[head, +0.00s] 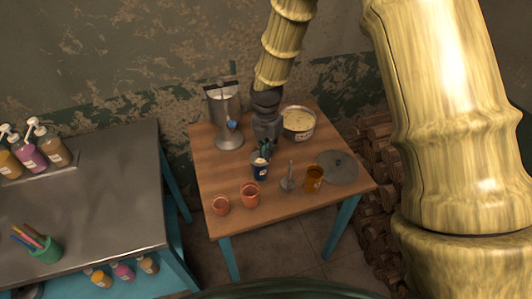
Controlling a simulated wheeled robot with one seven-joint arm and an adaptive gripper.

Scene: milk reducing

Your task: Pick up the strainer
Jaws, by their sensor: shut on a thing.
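My gripper (264,152) points down over the middle of the wooden table, right at the top of a blue cup (261,173) with a pale label. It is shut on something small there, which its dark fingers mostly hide. I cannot make out for sure that this is the strainer. Something whitish shows at the cup's mouth. I cannot tell whether the held thing touches the cup. A grey metal piece with a thin upright stem (289,182) stands to the right of the cup, clear of my gripper.
The wooden table (225,170) also holds a pot (299,122) of pale liquid, a metal machine (225,108), an amber cup (314,178), a flat grey lid (339,168) and two terracotta cups (250,194). A steel counter (100,200) stands at left, firewood (378,150) at right.

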